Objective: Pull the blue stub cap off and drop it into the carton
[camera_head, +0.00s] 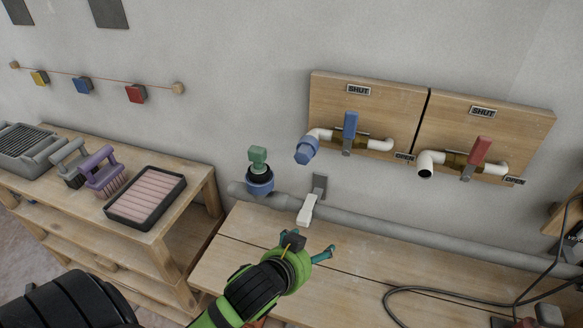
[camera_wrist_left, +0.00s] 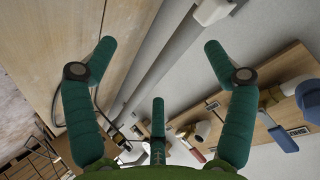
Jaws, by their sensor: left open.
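The blue stub cap (camera_head: 307,149) sits on the end of the white pipe of the left valve, on the wooden wall board. It also shows at the right edge of the left wrist view (camera_wrist_left: 309,97). My left gripper (camera_head: 307,246) is over the wooden bench, below the cap and apart from it. Its teal fingers are spread open and empty in the left wrist view (camera_wrist_left: 158,62). I cannot make out a carton in either view. My right gripper is not in view.
A green-handled fitting with a blue collar (camera_head: 260,182) stands on the grey pipe (camera_head: 385,222) along the wall. A white lever (camera_head: 308,207) is near the gripper. A black cable (camera_head: 440,290) lies on the bench (camera_head: 235,250). A side table (camera_head: 190,205) holds brushes and a tray.

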